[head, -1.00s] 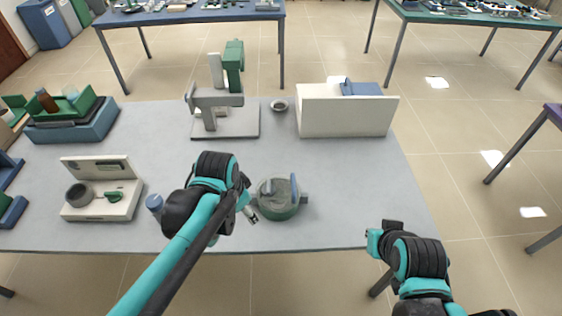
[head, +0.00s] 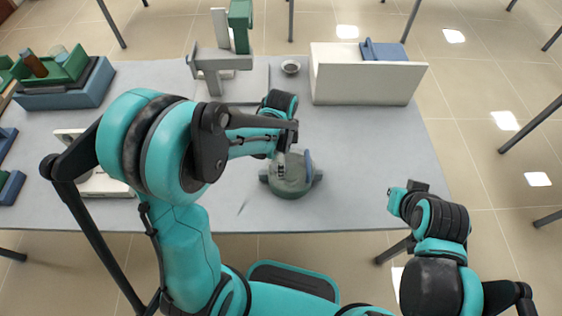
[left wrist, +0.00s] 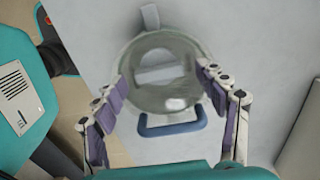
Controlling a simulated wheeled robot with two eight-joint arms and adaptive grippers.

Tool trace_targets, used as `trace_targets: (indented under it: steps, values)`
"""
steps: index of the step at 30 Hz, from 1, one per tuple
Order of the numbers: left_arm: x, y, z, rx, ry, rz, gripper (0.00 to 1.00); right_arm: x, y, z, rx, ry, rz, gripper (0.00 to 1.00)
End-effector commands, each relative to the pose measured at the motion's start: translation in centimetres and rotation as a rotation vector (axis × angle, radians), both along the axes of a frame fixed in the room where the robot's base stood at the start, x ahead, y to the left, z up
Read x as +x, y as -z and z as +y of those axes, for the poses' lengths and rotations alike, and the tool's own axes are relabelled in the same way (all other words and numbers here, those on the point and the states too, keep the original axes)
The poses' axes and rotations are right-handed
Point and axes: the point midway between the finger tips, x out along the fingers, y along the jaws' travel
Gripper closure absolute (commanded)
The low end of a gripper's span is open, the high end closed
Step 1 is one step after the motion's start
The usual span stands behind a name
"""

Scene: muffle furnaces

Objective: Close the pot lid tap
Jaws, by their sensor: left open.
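The pot (head: 291,190) is a low, round green-grey vessel with side lugs, standing on the table near its front edge. Its greyish lid (left wrist: 160,98) shows in the left wrist view, with a pale bar across it. A blue loop-shaped piece (head: 309,162) stands up at the pot's right side; it also shows in the left wrist view (left wrist: 172,127) at the rim. My left gripper (head: 281,168) is over the pot, fingers spread on either side of the lid in the left wrist view (left wrist: 161,80); contact is unclear. My right gripper (head: 402,198) hangs right of the table, its jaws unclear.
A white open case (head: 103,183) is partly hidden behind my left arm. A grey stand with a green head (head: 240,25), a small bowl (head: 290,66) and a white box (head: 362,83) stand behind the pot. The table right of the pot is clear.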

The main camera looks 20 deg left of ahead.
Motion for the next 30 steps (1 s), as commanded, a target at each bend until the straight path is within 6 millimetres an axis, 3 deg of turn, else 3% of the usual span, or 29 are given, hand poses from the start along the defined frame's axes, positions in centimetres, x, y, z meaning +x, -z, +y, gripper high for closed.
trace_targets:
  steps: [11,17,30]
  values:
    - [-0.01,0.85,0.01,0.0,-0.001,0.0,0.28,0.01,0.25,0.0,0.0,0.0,0.0,1.0]
    - [0.0,0.84,0.01,0.0,-0.001,0.0,0.78,0.01,0.25,0.0,0.0,0.0,0.0,1.0]
    - [-0.01,0.87,0.01,0.0,-0.059,0.0,0.78,0.01,0.39,0.0,0.0,0.0,0.0,1.0]
